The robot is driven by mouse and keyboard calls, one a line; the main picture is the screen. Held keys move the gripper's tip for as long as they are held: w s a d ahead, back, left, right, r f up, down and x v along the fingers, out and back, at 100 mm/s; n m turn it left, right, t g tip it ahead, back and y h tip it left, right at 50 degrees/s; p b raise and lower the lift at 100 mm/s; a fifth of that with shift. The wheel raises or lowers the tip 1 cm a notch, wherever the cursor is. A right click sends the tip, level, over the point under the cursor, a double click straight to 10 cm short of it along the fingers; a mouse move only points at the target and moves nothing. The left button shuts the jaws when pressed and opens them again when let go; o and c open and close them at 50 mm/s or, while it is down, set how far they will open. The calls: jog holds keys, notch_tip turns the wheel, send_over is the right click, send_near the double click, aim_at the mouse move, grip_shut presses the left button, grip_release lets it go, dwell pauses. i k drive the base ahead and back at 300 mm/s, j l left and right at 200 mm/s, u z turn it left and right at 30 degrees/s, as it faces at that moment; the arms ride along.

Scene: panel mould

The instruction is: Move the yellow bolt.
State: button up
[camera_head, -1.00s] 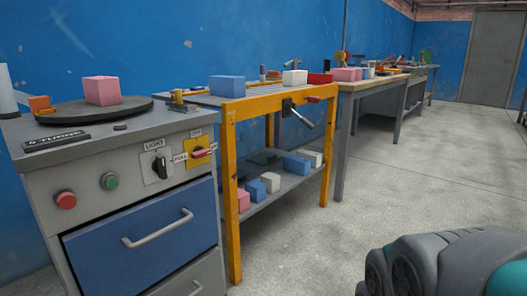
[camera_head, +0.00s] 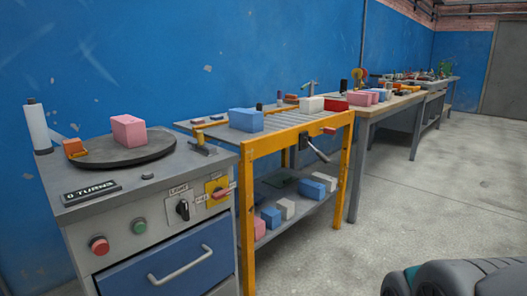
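A small brass-yellow upright piece (camera_head: 199,138) stands on the right edge of the grey cabinet top, with a dark piece at its foot; it may be the bolt, but it is too small to tell. On the cabinet front, a yellow plate (camera_head: 216,183) carries a red-tipped handle (camera_head: 221,193) pointing right, beside a partly readable label. I cannot tell which of these is the yellow bolt. My gripper is not in view; only a dark grey and teal part of my own body shows at the lower right.
The grey cabinet (camera_head: 75,210) bears a turntable (camera_head: 100,157) with a pink block (camera_head: 128,130). Its front has a black knob (camera_head: 183,209), red button (camera_head: 99,245) and green button (camera_head: 139,227). An orange-framed table (camera_head: 247,215) stands to its right. Floor (camera_head: 400,215) is clear at right.

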aim_at(200, 139)
jog(key=i+l+u, duration=0.15)
jog(key=i+l, duration=0.8)
jog(key=l, duration=0.15)
jog(key=u, duration=1.5)
jog(key=l, duration=0.1)
